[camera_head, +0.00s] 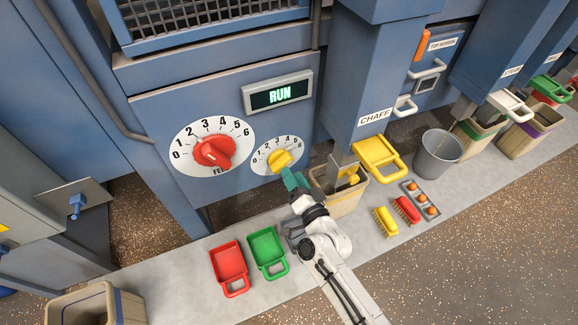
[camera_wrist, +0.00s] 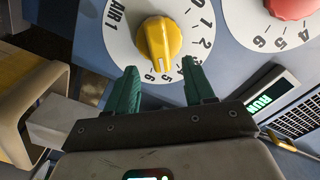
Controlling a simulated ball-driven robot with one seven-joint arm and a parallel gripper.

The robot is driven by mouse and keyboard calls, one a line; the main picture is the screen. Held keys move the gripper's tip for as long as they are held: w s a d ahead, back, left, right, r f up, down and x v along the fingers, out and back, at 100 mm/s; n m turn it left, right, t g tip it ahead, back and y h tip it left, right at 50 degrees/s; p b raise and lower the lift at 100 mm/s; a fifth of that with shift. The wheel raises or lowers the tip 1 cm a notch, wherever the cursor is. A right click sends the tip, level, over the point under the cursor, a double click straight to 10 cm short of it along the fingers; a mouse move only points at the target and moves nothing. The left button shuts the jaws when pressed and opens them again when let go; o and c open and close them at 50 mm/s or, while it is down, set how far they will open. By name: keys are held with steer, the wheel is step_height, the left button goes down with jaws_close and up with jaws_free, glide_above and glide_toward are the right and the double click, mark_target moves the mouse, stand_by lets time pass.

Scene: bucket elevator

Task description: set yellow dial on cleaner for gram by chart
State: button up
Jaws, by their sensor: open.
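The yellow dial (camera_head: 280,159) sits on a white round face marked 0 to 6 on the blue cleaner panel (camera_head: 160,115). In the wrist view the yellow dial (camera_wrist: 160,42) has a raised grip, and its face reads AIR 1. Its grip seems to point near 5, but I cannot be sure. My gripper (camera_head: 293,180) is just below the dial in the head view. In the wrist view my gripper (camera_wrist: 160,68) is open, its teal fingers spread below the knob with nothing between them. No gram chart is readable.
A chaff spout with a yellow scoop (camera_head: 378,157) and a bin (camera_head: 345,200) stands close right. Red scoop (camera_head: 229,266) and green scoop (camera_head: 267,250) lie below.

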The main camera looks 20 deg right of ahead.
steer(key=s, duration=0.5)
steer(key=shift+s, duration=0.4)
steer(key=s+a+f+n+g+y, duration=0.2)
steer(key=s+f+n+g+y, duration=0.15)
steer(key=s+n+g, duration=0.5)
steer(key=s+d+r+g+h, duration=0.1)
steer(key=s+d+g, duration=0.1)
steer(key=s, duration=0.4)
steer(key=s+d+r+g+h, duration=0.1)
steer(key=s+d+g, duration=0.2)
steer(key=s, duration=0.3)
steer(key=s+d+r+n+g+h, duration=0.1)
steer(key=s+d+g, duration=0.2)
steer(key=s, duration=0.4)
steer(key=shift+d+r+h, duration=0.35)
steer(key=shift+d+r, duration=0.05)
steer(key=shift+d, duration=0.1)
steer(key=shift+g, duration=0.25)
